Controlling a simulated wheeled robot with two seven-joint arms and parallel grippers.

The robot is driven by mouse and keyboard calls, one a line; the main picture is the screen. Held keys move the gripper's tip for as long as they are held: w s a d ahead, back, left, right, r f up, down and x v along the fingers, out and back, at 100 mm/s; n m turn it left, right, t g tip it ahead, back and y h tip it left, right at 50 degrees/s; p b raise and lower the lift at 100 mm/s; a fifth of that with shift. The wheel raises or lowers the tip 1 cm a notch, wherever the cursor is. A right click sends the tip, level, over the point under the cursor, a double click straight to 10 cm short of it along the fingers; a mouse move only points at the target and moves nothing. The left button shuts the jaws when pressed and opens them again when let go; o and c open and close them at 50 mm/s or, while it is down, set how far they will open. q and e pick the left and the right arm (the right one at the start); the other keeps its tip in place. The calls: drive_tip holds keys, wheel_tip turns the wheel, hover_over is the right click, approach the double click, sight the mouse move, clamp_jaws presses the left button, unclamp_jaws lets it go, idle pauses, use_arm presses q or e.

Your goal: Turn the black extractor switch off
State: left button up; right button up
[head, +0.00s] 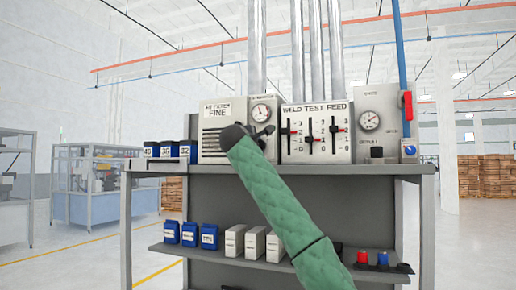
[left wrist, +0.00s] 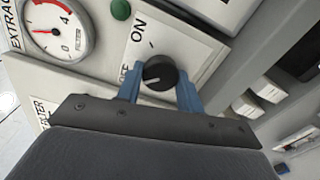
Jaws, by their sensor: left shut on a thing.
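The black extractor switch (left wrist: 158,74) is a round knob on a pale panel in the left wrist view, beside the word ON and a partly hidden label that ends in F. A pale line on the knob points to the left side of that view, towards the partly hidden label. My left gripper (left wrist: 159,88) has its two blue fingers on either side of the knob and is shut on it. In the head view my left gripper (head: 264,131) is at the extractor panel under a round gauge (head: 261,112); the knob is hidden there. My right gripper is not in view.
A green lamp (left wrist: 121,9) and a gauge (left wrist: 45,29) are close to the knob. Weld test feed sliders (head: 313,131) sit just right. Blue boxes (head: 170,150) stand left on the bench top (head: 150,165). More boxes (head: 234,240) stand on the lower shelf.

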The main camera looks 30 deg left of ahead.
use_arm(q)
drive_tip(key=shift+f+n, duration=0.1)
drive_tip(key=shift+n, duration=0.4)
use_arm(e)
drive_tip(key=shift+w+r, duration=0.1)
use_arm(q)
drive_tip(key=o, duration=1)
drive_tip(key=shift+a, duration=0.1)
drive_tip(key=shift+s, duration=0.1)
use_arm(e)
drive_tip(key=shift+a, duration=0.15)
use_arm(q)
drive_tip(key=b+v, duration=0.3)
drive_tip(key=v, duration=0.4)
drive_tip(key=shift+s+b, duration=0.35)
drive_tip(key=shift+b, duration=0.05)
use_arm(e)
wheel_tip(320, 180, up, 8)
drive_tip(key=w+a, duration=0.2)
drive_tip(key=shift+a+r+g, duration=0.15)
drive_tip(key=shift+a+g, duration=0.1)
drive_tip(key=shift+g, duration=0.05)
